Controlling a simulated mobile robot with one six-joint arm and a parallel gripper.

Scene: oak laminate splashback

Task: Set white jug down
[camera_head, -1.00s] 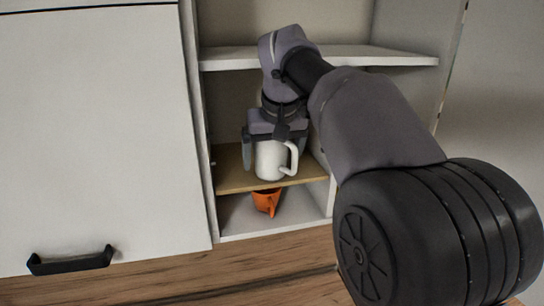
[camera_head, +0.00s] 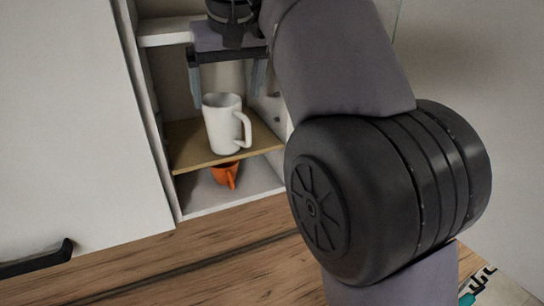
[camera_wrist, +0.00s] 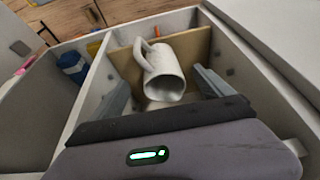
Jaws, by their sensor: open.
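The white jug (camera_head: 223,124) stands upright on the wooden shelf board (camera_head: 188,146) inside the open cabinet, its handle to the right in the head view. In the wrist view the jug (camera_wrist: 164,76) shows between and beyond my two fingers, with its open mouth towards the camera. My gripper (camera_head: 228,90) is open and empty. The gripper also shows in the wrist view (camera_wrist: 165,88).
An orange mug (camera_head: 226,174) sits on the white cabinet floor below the board. A white shelf (camera_head: 165,32) is higher up. A closed white door with a black handle (camera_head: 40,260) is at the left. A blue object (camera_wrist: 72,65) shows beside the compartment.

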